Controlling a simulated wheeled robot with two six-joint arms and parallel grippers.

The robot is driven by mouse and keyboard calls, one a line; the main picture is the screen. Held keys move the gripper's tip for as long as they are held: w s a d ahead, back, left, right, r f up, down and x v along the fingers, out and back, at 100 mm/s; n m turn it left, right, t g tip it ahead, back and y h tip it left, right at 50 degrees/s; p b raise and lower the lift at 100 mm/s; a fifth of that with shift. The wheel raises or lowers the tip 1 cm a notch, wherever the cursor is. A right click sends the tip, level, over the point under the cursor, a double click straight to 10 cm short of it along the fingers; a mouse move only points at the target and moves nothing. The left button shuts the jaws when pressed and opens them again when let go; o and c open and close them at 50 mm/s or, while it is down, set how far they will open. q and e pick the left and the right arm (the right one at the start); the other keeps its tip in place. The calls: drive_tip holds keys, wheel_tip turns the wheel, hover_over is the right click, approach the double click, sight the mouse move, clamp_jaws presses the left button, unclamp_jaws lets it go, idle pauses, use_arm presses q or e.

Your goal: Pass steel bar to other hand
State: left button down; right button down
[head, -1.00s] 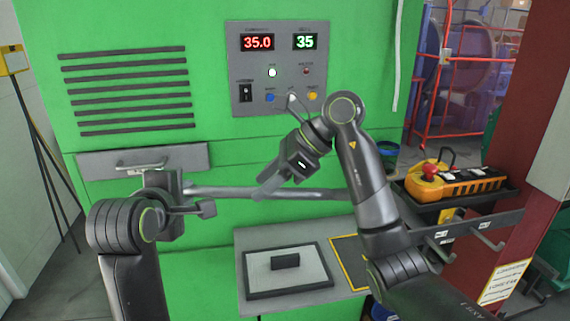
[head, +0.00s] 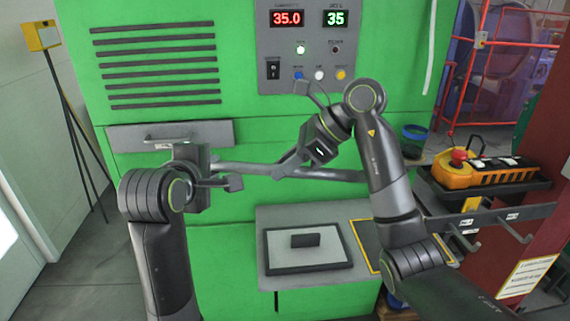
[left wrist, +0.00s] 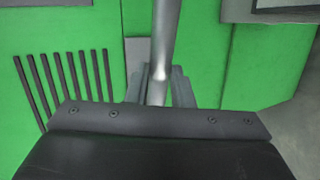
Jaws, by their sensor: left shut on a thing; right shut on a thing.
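The steel bar (head: 250,169) is a long grey rod, held roughly level in front of the green machine. My left gripper (head: 207,165) is shut on it near its left end. My right gripper (head: 287,168) comes down from the upper right and is shut on the bar further to the right. The bar's right end sticks out past my right gripper, behind my right arm. In the left wrist view the bar (left wrist: 164,45) runs up from between the two fingers of my left gripper (left wrist: 157,88). The right gripper's fingertips are small and dark.
A control panel (head: 318,45) is on the green machine (head: 245,60) behind. Below is a shelf with a black-rimmed tray (head: 278,262) holding a dark block (head: 305,240). At right, a yellow pendant (head: 480,168) rests in a black holder by a red column (head: 550,245).

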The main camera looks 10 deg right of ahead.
use_arm(q)
drive_tip(key=c, duration=1.2)
unclamp_jaws()
drive_tip(key=shift+r, duration=0.1)
